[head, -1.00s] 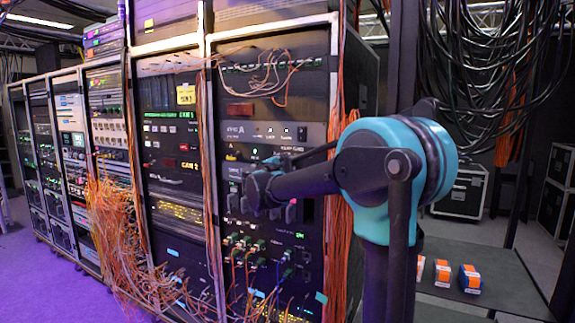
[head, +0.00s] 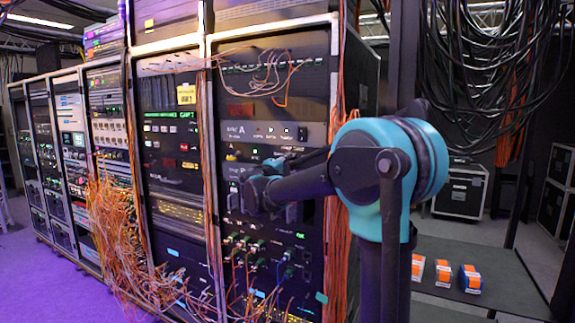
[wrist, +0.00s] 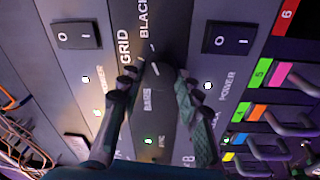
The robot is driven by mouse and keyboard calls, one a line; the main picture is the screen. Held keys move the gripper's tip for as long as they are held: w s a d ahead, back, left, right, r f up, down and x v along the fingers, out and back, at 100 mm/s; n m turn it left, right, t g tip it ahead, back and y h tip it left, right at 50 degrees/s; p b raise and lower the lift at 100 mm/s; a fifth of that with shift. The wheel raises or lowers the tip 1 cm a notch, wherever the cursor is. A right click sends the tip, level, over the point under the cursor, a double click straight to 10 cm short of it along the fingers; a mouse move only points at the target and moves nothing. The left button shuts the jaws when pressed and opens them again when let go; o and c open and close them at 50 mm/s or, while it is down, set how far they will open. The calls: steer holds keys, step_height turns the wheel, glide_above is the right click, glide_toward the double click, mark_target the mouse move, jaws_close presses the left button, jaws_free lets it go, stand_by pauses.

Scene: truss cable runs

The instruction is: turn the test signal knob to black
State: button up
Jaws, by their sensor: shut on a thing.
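The test signal knob (wrist: 156,82) is dark and round, on a grey panel in the wrist view. The labels GRID, BLACK and BARS stand around it. Light marks show near its top, but I cannot tell surely which label it points to. My gripper (wrist: 157,78) has one finger on each side of the knob and is shut on it. In the head view my gripper (head: 256,192) is against the front of the right-hand rack (head: 268,128), and the knob is hidden there.
Rocker switches flank the knob, one on the left (wrist: 77,36) and one on the right (wrist: 228,39). Orange cables (head: 112,235) hang before the racks. A dark table (head: 450,265) holds small orange-banded items.

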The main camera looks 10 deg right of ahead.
stand_by(0.4)
steer(key=o, duration=1.2)
steer(key=shift+c, duration=0.2)
steer(key=shift+s, duration=0.1)
steer(key=r+v, duration=0.1)
steer(key=v, duration=1.1)
steer(key=shift+f, duration=0.5)
